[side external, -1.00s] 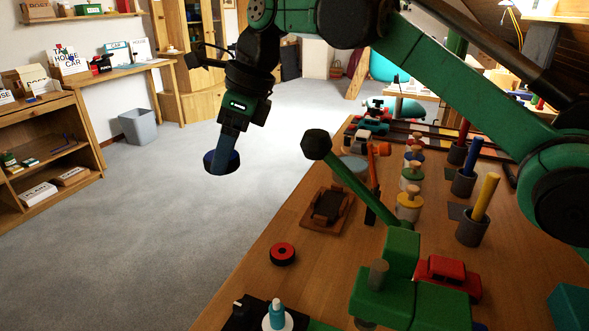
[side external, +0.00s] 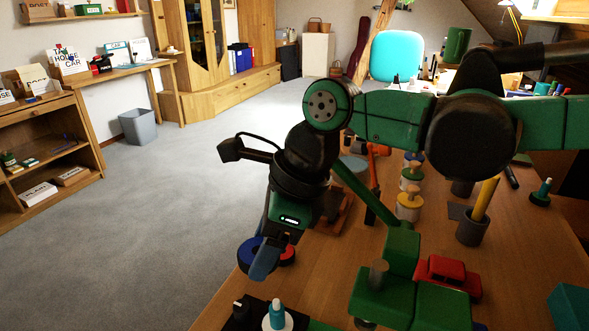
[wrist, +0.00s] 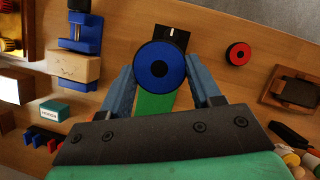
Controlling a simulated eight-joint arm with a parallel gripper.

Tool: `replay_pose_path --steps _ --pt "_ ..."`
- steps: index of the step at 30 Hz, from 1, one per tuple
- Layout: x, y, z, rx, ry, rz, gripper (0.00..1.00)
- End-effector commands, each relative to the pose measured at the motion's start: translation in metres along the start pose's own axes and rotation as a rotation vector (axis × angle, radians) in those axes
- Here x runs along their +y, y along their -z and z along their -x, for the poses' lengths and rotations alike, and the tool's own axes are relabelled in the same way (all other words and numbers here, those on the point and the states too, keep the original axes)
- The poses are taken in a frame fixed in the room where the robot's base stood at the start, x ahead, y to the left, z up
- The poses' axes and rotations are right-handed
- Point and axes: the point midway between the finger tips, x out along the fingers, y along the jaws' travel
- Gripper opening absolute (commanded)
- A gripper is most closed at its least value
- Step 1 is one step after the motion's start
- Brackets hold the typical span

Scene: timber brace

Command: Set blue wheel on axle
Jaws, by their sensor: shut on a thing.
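A green toy body (side external: 400,292) with an upright grey peg (side external: 378,273) stands to the right of the wheel in the side view. I cannot tell whether that peg is the axle. In the wrist view a green strip (wrist: 153,105) shows below the wheel.
A red wheel (wrist: 239,54) lies on the table, partly hidden behind my gripper in the side view (side external: 287,253). A blue-capped bottle (side external: 277,316) stands at the front edge. A red toy car (side external: 447,277) and a cup with a yellow rod (side external: 473,228) are at the right.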

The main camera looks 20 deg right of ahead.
Motion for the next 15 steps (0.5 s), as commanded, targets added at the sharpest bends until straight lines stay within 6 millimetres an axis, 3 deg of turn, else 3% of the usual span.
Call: replay_pose_path --steps 4,15 --pt "0.005 0.014 0.001 0.0 0.004 -0.009 0.07" --pt "0.006 0.024 -0.015 0.0 0.004 -0.011 0.07"
